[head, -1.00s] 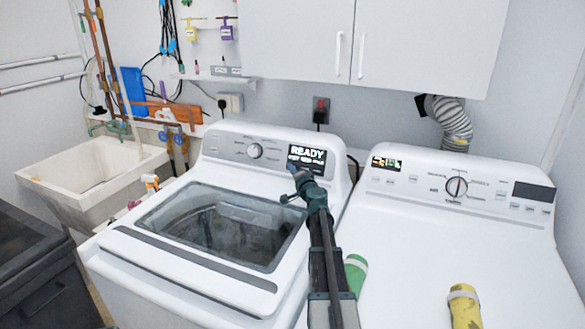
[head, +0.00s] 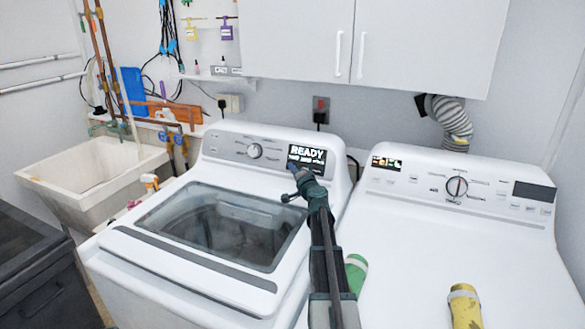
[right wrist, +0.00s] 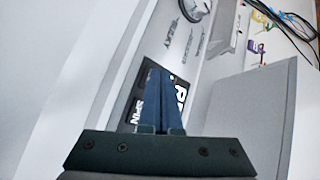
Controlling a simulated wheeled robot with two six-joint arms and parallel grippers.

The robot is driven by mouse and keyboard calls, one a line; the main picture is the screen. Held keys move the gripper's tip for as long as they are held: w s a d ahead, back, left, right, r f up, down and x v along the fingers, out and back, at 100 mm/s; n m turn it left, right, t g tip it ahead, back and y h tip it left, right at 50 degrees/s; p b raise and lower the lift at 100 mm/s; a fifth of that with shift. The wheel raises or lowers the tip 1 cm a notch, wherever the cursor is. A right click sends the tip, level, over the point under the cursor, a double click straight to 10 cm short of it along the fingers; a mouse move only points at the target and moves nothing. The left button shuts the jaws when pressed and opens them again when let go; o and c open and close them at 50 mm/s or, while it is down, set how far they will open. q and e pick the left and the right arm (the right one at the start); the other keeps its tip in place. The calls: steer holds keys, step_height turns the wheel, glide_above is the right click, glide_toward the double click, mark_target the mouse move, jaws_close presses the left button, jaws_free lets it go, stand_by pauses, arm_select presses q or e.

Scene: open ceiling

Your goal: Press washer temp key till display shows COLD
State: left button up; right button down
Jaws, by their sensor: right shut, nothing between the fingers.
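The washer (head: 210,215) is the white top-loader with a dark glass lid, left of the dryer. Its display (head: 307,154) is lit at the right end of the back panel and reads READY, with a smaller line below too blurred to read. My right gripper (head: 291,167) is shut and empty, its blue fingers just in front of the display's lower left part. The right wrist view shows the shut fingers (right wrist: 160,92) over the display (right wrist: 138,104), hiding part of it. I cannot tell whether they touch the panel. The temp key is not distinguishable. My left gripper is not in view.
The washer's round knob (head: 254,151) is left of the display. A dryer (head: 430,250) stands to the right, with green and yellow cylindrical items (head: 465,305) on or near its top. White cabinets (head: 400,40) hang above. A sink (head: 95,175) is at left.

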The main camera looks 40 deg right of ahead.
steer(key=shift+w+d+f, duration=0.1)
steer(key=shift+d, duration=0.2)
stand_by(0.4)
stand_by(0.4)
steer(key=shift+s+a+r, duration=0.25)
steer(key=shift+s+a, duration=0.1)
steer(key=shift+a, duration=0.25)
steer(key=a, duration=0.1)
steer(key=s+a+r+p, duration=0.1)
steer(key=s+a+p, duration=0.1)
steer(key=a, duration=0.1)
steer(key=shift+a+r, duration=0.1)
steer(key=shift+r, duration=0.25)
stand_by(0.7)
